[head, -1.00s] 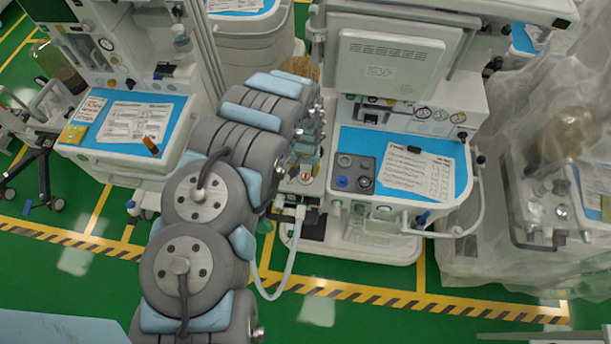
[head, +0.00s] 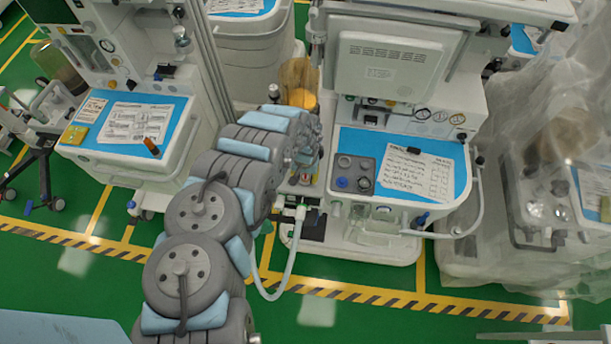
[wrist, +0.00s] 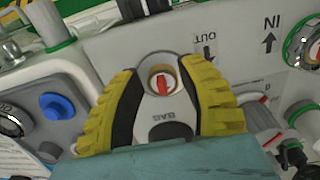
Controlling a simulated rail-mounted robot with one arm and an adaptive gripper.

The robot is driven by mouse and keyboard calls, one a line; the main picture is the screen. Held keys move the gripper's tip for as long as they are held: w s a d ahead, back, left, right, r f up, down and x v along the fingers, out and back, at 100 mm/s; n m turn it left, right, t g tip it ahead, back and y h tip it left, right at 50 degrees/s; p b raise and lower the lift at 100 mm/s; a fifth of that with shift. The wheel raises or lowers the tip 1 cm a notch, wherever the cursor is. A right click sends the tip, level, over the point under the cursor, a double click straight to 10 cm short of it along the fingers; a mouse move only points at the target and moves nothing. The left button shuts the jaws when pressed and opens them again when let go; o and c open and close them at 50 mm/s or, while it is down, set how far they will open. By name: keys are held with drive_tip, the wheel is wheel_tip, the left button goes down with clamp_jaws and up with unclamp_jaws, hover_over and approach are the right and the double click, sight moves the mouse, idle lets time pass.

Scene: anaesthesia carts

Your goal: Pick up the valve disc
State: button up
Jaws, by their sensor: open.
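In the wrist view, my gripper (wrist: 165,78) is open, its yellow ribbed fingers spread on both sides of a grey housing marked BAG. A round opening (wrist: 162,76) with a tan rim lies between the fingertips and holds a small red piece (wrist: 163,82). I cannot tell whether this piece is the valve disc, and no disc shows plainly elsewhere. I cannot tell whether the fingers touch the housing. In the head view, my arm hides the gripper and the spot it works at.
In the wrist view, green-rimmed round fittings (wrist: 304,48) stand at the right and a blue knob (wrist: 58,106) at the left. In the head view, the middle cart's blue worktop (head: 440,195) lies right of my arm. A pale hose (head: 293,255) hangs near it.

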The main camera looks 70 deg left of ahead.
clamp_jaws()
drive_tip(key=shift+r, duration=0.15)
